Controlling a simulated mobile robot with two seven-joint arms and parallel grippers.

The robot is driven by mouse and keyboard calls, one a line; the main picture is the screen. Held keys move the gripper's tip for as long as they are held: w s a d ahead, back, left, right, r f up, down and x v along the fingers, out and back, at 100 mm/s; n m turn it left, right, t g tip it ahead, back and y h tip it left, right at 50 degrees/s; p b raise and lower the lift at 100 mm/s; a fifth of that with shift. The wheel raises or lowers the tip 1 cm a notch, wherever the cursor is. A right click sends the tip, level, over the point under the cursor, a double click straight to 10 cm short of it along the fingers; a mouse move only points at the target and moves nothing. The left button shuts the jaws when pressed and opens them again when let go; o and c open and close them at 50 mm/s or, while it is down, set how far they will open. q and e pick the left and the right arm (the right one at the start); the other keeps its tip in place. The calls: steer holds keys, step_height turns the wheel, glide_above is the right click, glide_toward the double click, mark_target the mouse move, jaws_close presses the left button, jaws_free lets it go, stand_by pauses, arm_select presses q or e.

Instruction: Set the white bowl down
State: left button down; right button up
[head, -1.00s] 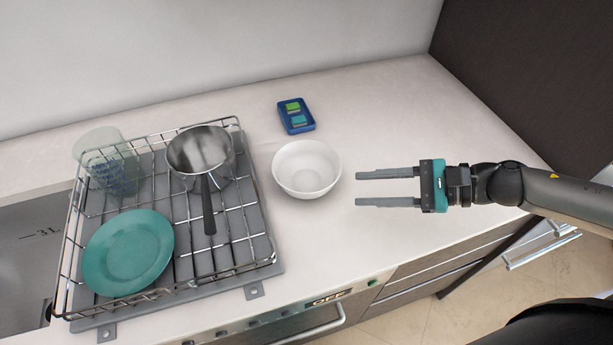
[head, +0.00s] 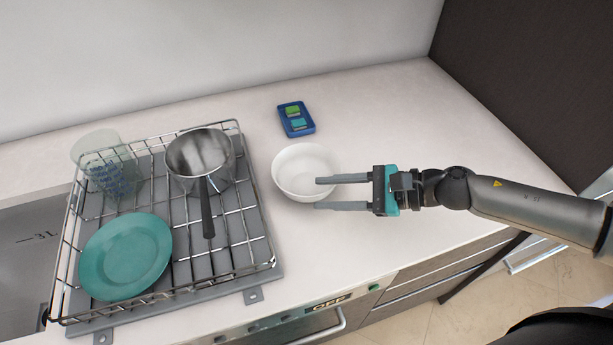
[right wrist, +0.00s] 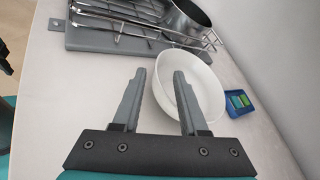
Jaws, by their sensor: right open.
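The white bowl (head: 298,168) stands upright on the pale counter, just right of the dish rack. It also shows in the right wrist view (right wrist: 200,88), beyond and partly behind my right gripper's fingers. My right gripper (head: 316,193) is open, with its two fingers pointing left at the bowl's right front side. In the head view one finger overlaps the bowl's near right rim and the other lies in front of it. I cannot tell whether either finger touches the bowl. In the right wrist view (right wrist: 160,80) one finger overlaps the bowl's rim. My left gripper is not in view.
The wire dish rack (head: 262,240) holds a steel pot (head: 199,155), a teal plate (head: 125,256) and a clear glass (head: 103,165). A blue tray (head: 296,119) with small green and teal items lies behind the bowl. The counter (head: 420,120) is clear at the right.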

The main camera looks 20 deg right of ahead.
mark_target(305, 194)
steer(key=p+x, duration=0.1)
steer(key=x, duration=0.3)
steer(key=shift+w, duration=0.15)
steer(key=shift+w+a+f, duration=0.15)
steer(key=shift+a+f, duration=0.2)
steer(key=shift+a, duration=0.05)
steer(key=shift+c, duration=0.2)
jaws_close()
stand_by(0.9)
